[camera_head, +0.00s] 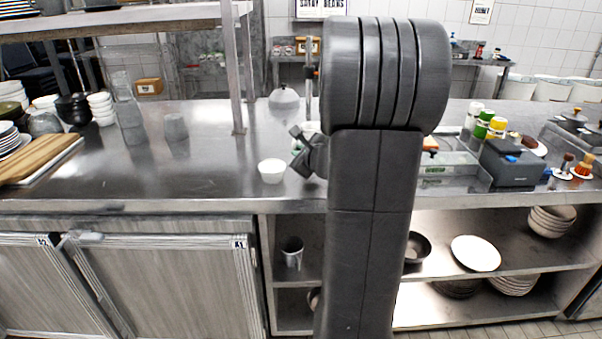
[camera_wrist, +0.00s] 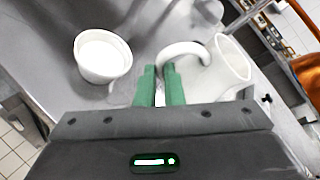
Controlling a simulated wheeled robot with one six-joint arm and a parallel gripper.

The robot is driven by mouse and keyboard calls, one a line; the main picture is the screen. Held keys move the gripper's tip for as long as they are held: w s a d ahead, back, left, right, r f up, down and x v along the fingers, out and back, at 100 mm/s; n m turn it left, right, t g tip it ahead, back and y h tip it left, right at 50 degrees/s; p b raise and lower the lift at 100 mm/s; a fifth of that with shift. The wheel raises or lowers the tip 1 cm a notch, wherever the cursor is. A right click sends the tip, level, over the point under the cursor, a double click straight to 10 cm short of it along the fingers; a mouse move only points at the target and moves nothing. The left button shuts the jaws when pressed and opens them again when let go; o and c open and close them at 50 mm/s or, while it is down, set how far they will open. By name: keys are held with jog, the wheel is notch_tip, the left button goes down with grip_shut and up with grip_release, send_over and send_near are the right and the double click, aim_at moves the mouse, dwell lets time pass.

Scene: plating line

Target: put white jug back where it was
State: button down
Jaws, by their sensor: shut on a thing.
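The white jug (camera_wrist: 236,62) is at the upper right in the wrist view, its curved handle reaching toward my fingers. My gripper (camera_wrist: 161,75) has green fingers nearly together, shut on the jug's handle. Whether the jug touches the counter cannot be told. In the head view my arm hides most of the gripper and the jug. A white cup (camera_wrist: 103,57) stands to the left of my fingers in the wrist view, apart from them. It also shows in the head view (camera_head: 272,171), near the counter's front edge.
The steel counter (camera_head: 220,165) is clear to the left of the white cup. A grey cup (camera_head: 175,127) and glass bottle (camera_head: 130,120) stand further left. A shelf post (camera_head: 235,80) rises behind. A grey scale-like box (camera_head: 512,162) and several bottles are at right.

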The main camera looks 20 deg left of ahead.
jog(key=shift+f+b, duration=0.85)
jog(key=shift+f, duration=1.7)
jog(key=shift+f, duration=0.15)
jog(key=c, duration=1.5)
grip_release()
jog(key=shift+c, duration=0.2)
jog(key=shift+r, duration=0.25)
jog(key=v, duration=1.2)
jog(key=shift+p, duration=0.35)
jog(key=shift+f, duration=0.1)
